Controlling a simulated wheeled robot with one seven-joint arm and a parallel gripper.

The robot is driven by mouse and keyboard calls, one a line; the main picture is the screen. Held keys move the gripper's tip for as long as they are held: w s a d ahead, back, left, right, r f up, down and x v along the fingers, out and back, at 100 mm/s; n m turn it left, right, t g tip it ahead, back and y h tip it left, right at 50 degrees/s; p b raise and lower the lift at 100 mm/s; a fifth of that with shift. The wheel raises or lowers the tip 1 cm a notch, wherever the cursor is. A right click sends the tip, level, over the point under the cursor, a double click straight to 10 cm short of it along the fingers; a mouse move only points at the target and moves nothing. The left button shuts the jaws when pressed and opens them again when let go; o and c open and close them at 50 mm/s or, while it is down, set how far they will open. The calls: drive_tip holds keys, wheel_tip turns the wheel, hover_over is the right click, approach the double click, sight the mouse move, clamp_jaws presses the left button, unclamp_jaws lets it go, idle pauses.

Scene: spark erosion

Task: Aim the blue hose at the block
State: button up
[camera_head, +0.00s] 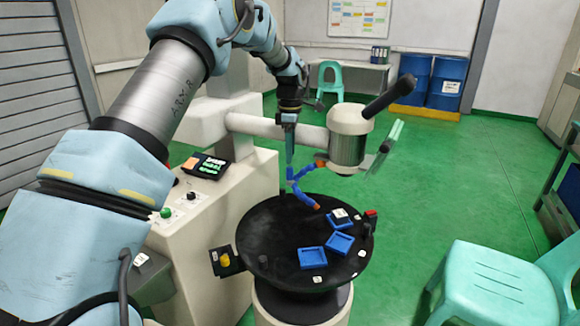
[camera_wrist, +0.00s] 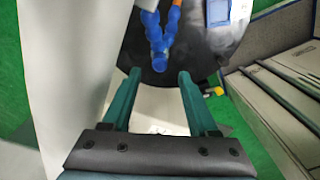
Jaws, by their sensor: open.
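The blue segmented hose (camera_head: 297,183) hangs from the machine head over a round black pan (camera_head: 262,222); its orange nozzle points down to the right. A small white-topped block (camera_head: 340,214) sits on a dark blue base in the pan, just right of the nozzle. My gripper (camera_head: 289,163) points down above the hose's bend. In the wrist view my gripper (camera_wrist: 159,74) is open with nothing clearly between its fingers.
Two blue trays (camera_head: 312,258) (camera_head: 340,243) lie in the pan. The grey machine head (camera_head: 349,140) with a black handle is right of my gripper. A control cabinet (camera_head: 205,235) stands left, and a green chair (camera_head: 490,285) at lower right.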

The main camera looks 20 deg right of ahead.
sight(290, 167)
drive_tip(key=shift+f+p, duration=0.85)
drive_tip(key=shift+f, duration=2.35)
clamp_jaws()
